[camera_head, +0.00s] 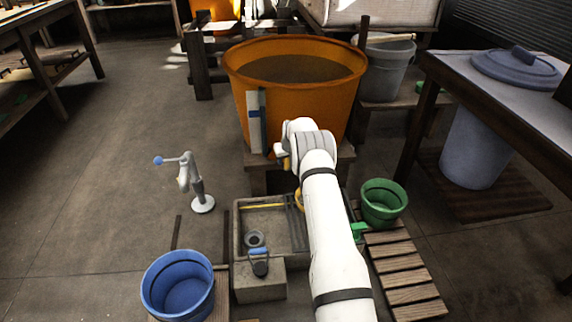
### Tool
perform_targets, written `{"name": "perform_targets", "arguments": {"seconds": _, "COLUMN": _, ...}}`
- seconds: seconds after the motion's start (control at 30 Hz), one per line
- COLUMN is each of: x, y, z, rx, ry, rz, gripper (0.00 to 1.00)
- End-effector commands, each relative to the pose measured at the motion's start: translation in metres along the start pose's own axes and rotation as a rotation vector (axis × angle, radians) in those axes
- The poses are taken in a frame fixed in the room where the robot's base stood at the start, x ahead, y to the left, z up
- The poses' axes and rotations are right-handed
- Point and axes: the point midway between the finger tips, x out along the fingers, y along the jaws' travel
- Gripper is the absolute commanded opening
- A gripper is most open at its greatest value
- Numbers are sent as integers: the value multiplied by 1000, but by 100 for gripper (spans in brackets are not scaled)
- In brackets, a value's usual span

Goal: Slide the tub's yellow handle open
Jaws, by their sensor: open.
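The orange tub (311,98) stands on a wooden support at the back centre, with dark contents below its rim. An upright pale and dark strip (256,122) is on its front left. My white arm reaches up from the bottom to the tub's front. My gripper (281,156) is at the arm's far end, low by the tub's front wall; it is open, but its fingers are mostly hidden by my wrist. A small yellowish part shows beside my wrist; I cannot tell whether it is the handle. No contact with a handle is visible.
A stone basin (241,240) with a yellow bar (263,206) lies below. A blue bucket (178,284) and a stand with a blue knob (190,180) are left; a green bucket (383,203) is right.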

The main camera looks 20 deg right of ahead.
Motion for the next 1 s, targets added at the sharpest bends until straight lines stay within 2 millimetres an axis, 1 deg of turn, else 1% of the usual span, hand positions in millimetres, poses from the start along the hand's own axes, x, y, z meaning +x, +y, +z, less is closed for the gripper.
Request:
{"name": "perform_targets", "arguments": {"seconds": 0.03, "x": 6, "y": 0, "z": 0, "rx": 0, "ry": 1, "rz": 0, "gripper": 43}}
{"name": "perform_targets", "arguments": {"seconds": 0.1, "x": 10, "y": 0, "z": 1, "rx": 0, "ry": -1, "rz": 0, "gripper": 43}}
{"name": "perform_targets", "arguments": {"seconds": 0.4, "x": 11, "y": 0, "z": 0, "rx": 0, "ry": 0, "rz": 0, "gripper": 43}}
{"name": "perform_targets", "arguments": {"seconds": 0.9, "x": 11, "y": 1, "z": 0, "rx": 1, "ry": 0, "rz": 1, "gripper": 2}}
{"name": "perform_targets", "arguments": {"seconds": 0.93, "x": 11, "y": 1, "z": 0, "rx": 1, "ry": -1, "rz": 1, "gripper": 0}}
{"name": "perform_targets", "arguments": {"seconds": 1.0, "x": 11, "y": 1, "z": 0, "rx": 1, "ry": -1, "rz": 1, "gripper": 0}}
